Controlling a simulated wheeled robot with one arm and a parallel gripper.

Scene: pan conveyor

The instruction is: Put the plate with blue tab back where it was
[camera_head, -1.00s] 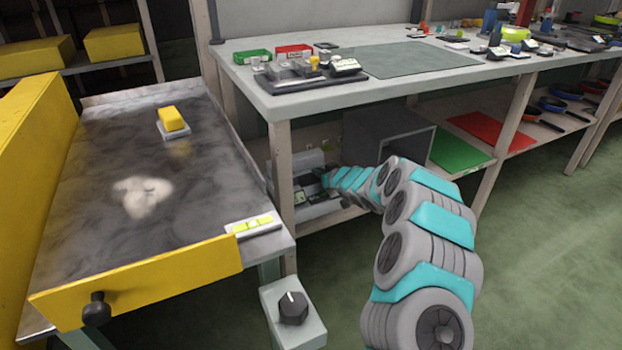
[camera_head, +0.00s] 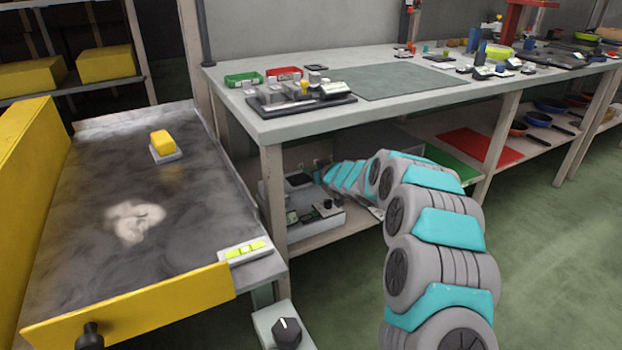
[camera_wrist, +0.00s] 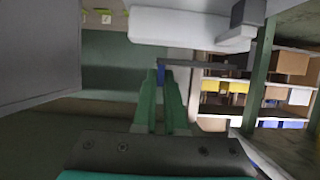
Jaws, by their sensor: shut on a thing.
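In the wrist view my gripper (camera_wrist: 162,78) has its two green fingers close together, shut on a small blue tab (camera_wrist: 161,75) at their tips. A thin dark grey strip (camera_wrist: 205,65) runs right from the tab; it looks like the plate seen nearly edge-on. In the head view my arm reaches under the workbench (camera_head: 300,128) to its lower shelf (camera_head: 318,245). The gripper's tips and the held plate cannot be made out clearly there. A light grey device (camera_head: 318,222) with a dark knob and a dark square top stands close by on that shelf.
A conveyor (camera_head: 110,170) with a yellow block (camera_head: 162,140) lies left of the bench. A bench leg (camera_head: 273,200) stands close to the arm. Green and red sheets (camera_head: 480,145) lie farther right on the lower shelf. A white rounded body (camera_wrist: 190,26) is close above the fingertips in the wrist view.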

